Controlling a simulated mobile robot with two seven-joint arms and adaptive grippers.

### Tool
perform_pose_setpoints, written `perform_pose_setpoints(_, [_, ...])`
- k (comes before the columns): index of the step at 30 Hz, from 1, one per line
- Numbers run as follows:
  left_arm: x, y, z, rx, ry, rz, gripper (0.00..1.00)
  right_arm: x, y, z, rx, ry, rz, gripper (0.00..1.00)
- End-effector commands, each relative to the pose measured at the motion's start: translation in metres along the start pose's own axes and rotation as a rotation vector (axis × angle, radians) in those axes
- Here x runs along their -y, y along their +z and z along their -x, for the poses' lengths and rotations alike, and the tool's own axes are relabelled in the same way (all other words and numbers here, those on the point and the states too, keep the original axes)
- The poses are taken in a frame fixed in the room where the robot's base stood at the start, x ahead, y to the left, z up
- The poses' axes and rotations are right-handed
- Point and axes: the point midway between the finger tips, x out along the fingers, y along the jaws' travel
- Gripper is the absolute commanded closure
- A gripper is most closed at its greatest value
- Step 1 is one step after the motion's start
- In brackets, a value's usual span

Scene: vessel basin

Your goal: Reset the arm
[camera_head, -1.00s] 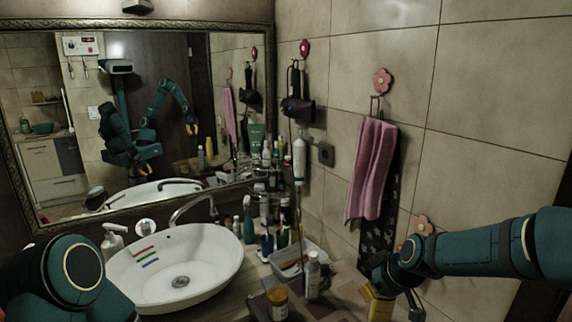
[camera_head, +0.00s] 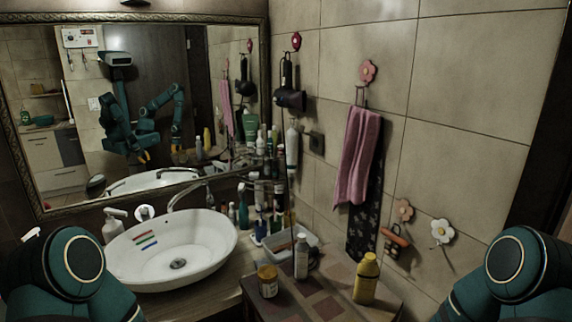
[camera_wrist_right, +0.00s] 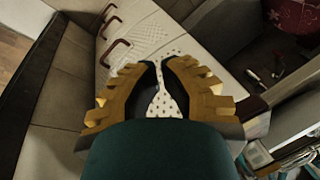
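My right arm (camera_head: 500,280) is folded at the lower right corner of the head view. Its gripper is outside that view. In the right wrist view my right gripper (camera_wrist_right: 152,75) has its yellow fingers spread apart, with nothing held between them. A white dotted surface shows beyond the gap. My left arm (camera_head: 75,275) is folded at the lower left. The left gripper is not directly in view. A yellow bottle (camera_head: 366,280) stands upright on the tiled counter (camera_head: 330,296), apart from both arms.
A white basin (camera_head: 190,255) with coloured stripes is at left. An amber jar (camera_head: 267,282), a white bottle (camera_head: 301,257) and a tray (camera_head: 285,241) stand near the counter's middle. A pink towel (camera_head: 357,155) hangs on the wall. The mirror (camera_head: 150,60) reflects my body.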

Motion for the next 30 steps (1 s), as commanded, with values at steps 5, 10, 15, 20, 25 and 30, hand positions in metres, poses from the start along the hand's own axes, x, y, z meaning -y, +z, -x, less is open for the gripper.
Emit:
perform_pose_setpoints(5, [0.0, 0.0, 0.0, -0.001, 0.0, 0.0, 1.0, 0.004, 0.06, -0.028, 0.075, -0.016, -0.141, 1.0])
perform_pose_setpoints(10, [0.0, 0.0, 0.0, -0.001, 0.0, 0.0, 1.0, 0.011, 0.108, -0.043, 0.13, -0.025, -0.259, 1.0])
perform_pose_setpoints(15, [0.005, 0.002, -0.014, 0.001, -0.001, -0.001, 1.0, 0.013, 0.121, -0.057, 0.132, -0.027, -0.299, 1.0])
perform_pose_setpoints(20, [0.012, 0.006, -0.033, 0.006, -0.003, -0.002, 1.0, 0.013, 0.11, -0.07, 0.102, -0.027, -0.267, 1.0])
perform_pose_setpoints(25, [0.021, 0.011, -0.058, 0.011, -0.006, -0.003, 1.0, 0.014, 0.096, -0.086, 0.062, -0.029, -0.227, 1.0])
perform_pose_setpoints(30, [0.031, 0.018, -0.086, 0.018, -0.01, -0.004, 1.0, 0.017, 0.081, -0.103, 0.016, -0.034, -0.182, 1.0])
